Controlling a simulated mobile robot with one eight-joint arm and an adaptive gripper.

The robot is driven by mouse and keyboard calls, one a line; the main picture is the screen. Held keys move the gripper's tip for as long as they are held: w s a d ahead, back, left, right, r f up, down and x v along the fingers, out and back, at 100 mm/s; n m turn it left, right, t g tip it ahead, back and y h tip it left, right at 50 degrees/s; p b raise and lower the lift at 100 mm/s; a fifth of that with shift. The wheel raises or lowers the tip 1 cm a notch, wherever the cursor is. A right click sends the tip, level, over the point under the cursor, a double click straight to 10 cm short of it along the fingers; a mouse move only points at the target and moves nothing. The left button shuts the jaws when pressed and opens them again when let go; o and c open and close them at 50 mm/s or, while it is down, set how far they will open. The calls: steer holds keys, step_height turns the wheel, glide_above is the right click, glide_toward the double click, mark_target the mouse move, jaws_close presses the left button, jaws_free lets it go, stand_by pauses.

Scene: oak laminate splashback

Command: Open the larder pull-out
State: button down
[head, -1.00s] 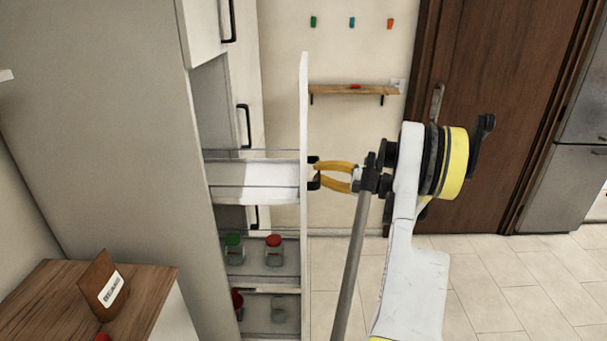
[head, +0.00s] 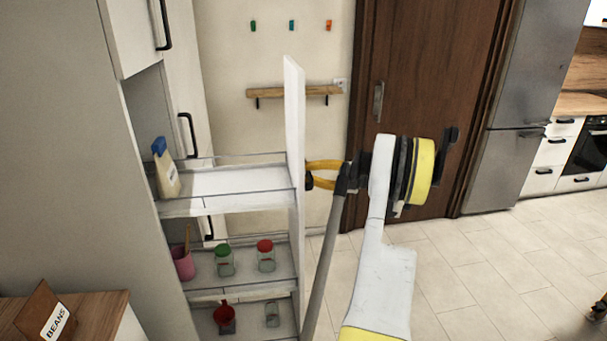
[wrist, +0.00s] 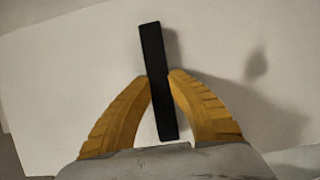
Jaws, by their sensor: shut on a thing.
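The larder pull-out (head: 294,150) stands well out of its tall cabinet, its white front panel seen nearly edge-on in the head view. Its shelves show behind the front. My gripper (head: 312,174) is at the outer face of the front, its yellow fingers shut on the black handle. In the wrist view the black bar handle (wrist: 158,85) stands nearly upright between the two yellow fingers (wrist: 160,78), against the white panel. In the head view the handle is mostly hidden by the fingers.
A wooden counter (head: 95,318) is at lower left.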

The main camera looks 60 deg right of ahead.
steer(key=shift+d+r, duration=0.1)
steer(key=c, duration=1.3)
jaws_free()
steer(key=shift+o, duration=0.2)
steer(key=v, duration=1.2)
